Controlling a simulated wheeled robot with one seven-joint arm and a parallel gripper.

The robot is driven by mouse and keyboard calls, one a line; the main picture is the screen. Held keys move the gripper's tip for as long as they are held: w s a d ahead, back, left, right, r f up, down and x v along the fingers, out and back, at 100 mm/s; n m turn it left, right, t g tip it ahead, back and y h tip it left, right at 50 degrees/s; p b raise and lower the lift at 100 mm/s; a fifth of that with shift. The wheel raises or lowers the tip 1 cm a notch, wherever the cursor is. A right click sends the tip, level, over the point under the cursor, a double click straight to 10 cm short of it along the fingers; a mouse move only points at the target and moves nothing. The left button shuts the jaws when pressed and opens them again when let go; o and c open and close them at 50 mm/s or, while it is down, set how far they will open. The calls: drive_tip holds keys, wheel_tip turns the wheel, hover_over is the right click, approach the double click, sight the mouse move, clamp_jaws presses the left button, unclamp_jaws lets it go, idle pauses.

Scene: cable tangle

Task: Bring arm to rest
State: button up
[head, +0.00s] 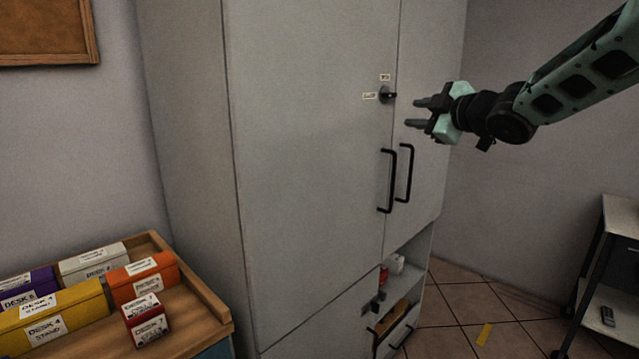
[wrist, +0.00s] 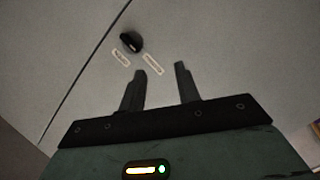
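My gripper (head: 412,113) is at the end of my arm, which reaches in from the upper right in the head view. Its two dark fingers are apart with nothing between them, and the wrist view shows the same open fingers (wrist: 162,70). The fingers point left toward the grey cabinet (head: 310,130), near its black knob (head: 388,95). In the wrist view the knob (wrist: 131,43) and two small white labels lie just beyond the fingertips. The fingers do not appear to touch the knob.
Two black door handles (head: 388,181) are below the gripper on closed cabinet doors. A wooden-edged tray (head: 200,290) with several labelled boxes stands at lower left. A shelved cart (head: 620,215) is at right. The tiled floor (head: 450,290) between is mostly clear.

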drive_tip(key=s+a+f+m+g+h+p, duration=0.1)
drive_tip(key=s+a+f+m+g+h, duration=0.15)
drive_tip(key=s+a+f, duration=0.55)
drive_tip(key=s+a+f+m+g+h+p, duration=0.15)
drive_tip(key=s+f+m+g, duration=0.3)
drive_tip(key=s, duration=0.65)
drive_tip(key=s+f+m+g+h, duration=0.1)
drive_tip(key=s+f+g, duration=0.3)
drive_tip(key=s, duration=0.9)
drive_tip(key=s+d+f+m+g+h+p, duration=0.1)
drive_tip(key=s+f+g, duration=0.3)
drive_tip(key=s, duration=1)
drive_tip(key=shift+f+h, duration=0.3)
